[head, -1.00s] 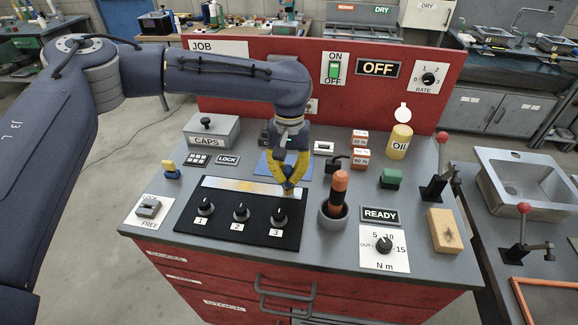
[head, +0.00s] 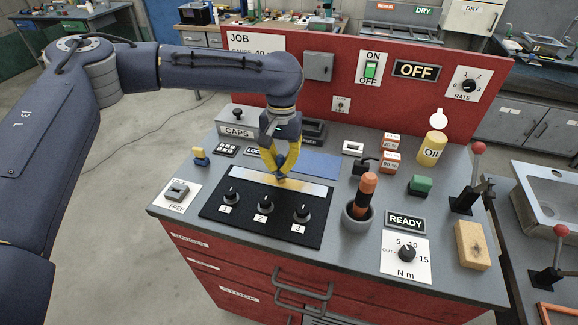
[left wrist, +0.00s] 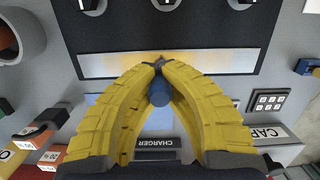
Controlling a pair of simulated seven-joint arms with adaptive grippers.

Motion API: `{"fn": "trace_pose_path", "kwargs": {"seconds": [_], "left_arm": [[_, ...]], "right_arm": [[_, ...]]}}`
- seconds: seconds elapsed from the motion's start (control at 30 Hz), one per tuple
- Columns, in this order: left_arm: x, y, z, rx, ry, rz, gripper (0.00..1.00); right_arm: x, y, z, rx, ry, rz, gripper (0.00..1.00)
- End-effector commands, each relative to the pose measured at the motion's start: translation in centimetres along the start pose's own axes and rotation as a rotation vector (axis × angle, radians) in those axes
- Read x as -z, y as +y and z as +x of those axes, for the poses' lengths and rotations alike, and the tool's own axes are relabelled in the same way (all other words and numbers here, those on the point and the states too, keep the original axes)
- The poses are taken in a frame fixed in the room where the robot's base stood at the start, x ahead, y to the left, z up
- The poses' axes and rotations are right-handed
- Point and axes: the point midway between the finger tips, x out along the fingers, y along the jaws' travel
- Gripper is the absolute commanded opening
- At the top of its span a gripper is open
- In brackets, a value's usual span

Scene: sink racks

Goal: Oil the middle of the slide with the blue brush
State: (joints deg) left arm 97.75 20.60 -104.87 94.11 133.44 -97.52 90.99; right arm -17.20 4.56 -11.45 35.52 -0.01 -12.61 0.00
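The slide (head: 312,188) is a pale metal strip along the back of a black panel, with faint yellowish patches. It also shows in the left wrist view (left wrist: 205,62). My left gripper (head: 280,176) is over the strip's middle, fingers pointing down. In the left wrist view its yellow fingers (left wrist: 158,68) close around the blue brush (left wrist: 159,92). The brush's dark tip is at the strip's near-middle; whether it touches I cannot tell. A yellow OIL can (head: 432,150) stands at the back right. My right gripper is not in view.
Knobs (head: 265,203) stand in front of the strip. A cup (head: 356,216) with an orange-topped handle stands to the right. A blue mat (head: 318,165) lies behind. The CAPS box (head: 237,127) and charger (head: 313,130) stand near the red back panel.

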Motion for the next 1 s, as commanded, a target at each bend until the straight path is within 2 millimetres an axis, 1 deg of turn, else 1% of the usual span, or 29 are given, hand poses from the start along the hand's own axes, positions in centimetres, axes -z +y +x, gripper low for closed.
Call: {"fn": "trace_pose_path", "kwargs": {"seconds": [1.0], "left_arm": [[0.7, -8.7, -0.1, 0.001, -0.001, 0.005, 0.00]], "right_arm": [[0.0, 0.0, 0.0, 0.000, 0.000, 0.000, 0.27]]}}
